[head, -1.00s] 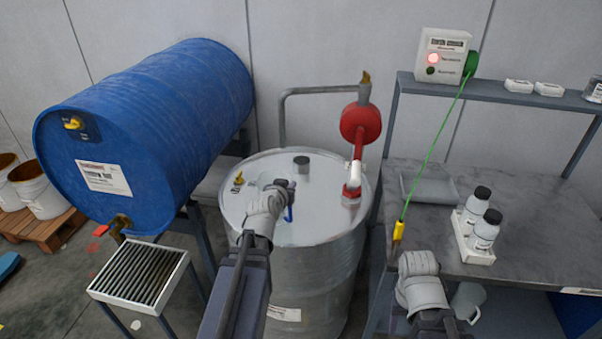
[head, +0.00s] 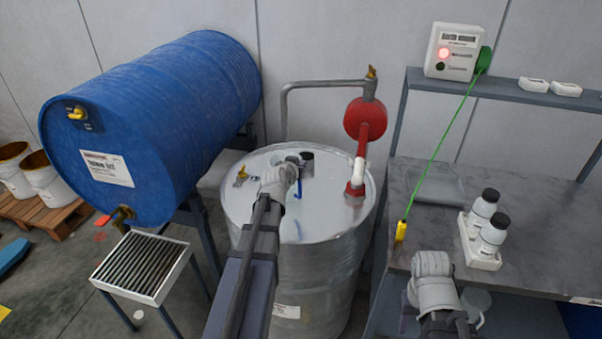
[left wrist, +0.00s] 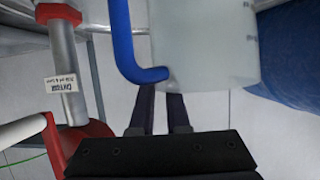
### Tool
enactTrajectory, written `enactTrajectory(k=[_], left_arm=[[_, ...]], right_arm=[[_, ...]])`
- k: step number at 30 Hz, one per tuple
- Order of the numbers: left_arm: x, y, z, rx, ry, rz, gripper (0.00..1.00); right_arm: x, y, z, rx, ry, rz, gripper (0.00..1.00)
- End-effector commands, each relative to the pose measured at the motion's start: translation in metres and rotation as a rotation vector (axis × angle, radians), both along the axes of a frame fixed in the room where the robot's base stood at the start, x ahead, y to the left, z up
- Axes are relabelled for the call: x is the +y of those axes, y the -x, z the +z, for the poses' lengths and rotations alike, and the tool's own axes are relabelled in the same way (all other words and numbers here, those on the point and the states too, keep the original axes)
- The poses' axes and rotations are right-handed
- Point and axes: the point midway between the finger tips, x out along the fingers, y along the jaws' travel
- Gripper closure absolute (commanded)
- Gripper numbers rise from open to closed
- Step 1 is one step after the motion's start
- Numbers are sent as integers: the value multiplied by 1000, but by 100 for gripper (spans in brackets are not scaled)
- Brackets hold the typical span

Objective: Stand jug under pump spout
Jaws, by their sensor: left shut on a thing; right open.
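My left gripper (head: 297,160) is over the top of the steel drum (head: 325,205), its fingers mostly hidden by my wrist. It is shut on the jug, a pale translucent vessel (left wrist: 205,45) with a blue handle (left wrist: 124,40). In the head view only a blue strip of handle (head: 298,187) shows; the body is hidden. The red hand pump (head: 362,120) stands on the drum's right side. Its grey spout pipe (head: 288,110) runs left and bends down behind the drum's far rim. My right gripper (head: 432,258) is open and empty by the bench front.
A blue drum (head: 150,120) lies on a stand at left, with a grated tray (head: 143,268) under its tap. The grey bench (head: 440,215) at right holds white bottles (head: 485,225) in a holder. A green cord (head: 440,150) runs from a wall-side box to a yellow clip (head: 401,230).

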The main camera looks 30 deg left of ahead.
Motion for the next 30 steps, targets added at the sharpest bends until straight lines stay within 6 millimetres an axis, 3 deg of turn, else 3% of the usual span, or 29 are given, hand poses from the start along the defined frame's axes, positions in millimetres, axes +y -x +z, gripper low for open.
enactTrajectory(k=[1, 5, 15, 16, 23, 30], left_arm=[[2, 1, -13, 0, 1, 1, 100], [6, 3, -26, 0, 1, 3, 100], [7, 3, -26, 0, 0, 2, 100], [7, 3, -25, 0, 0, 2, 83], [6, 3, -25, 0, 0, 2, 57], [6, 3, -25, 0, 1, 1, 55]], right_arm=[[0, 0, -13, 0, 0, 0, 50], [0, 0, -26, 0, 0, 0, 50], [0, 0, -26, 0, 0, 0, 50], [0, 0, -25, 0, 0, 0, 50], [0, 0, -25, 0, 0, 0, 50], [0, 0, -25, 0, 0, 0, 50]])
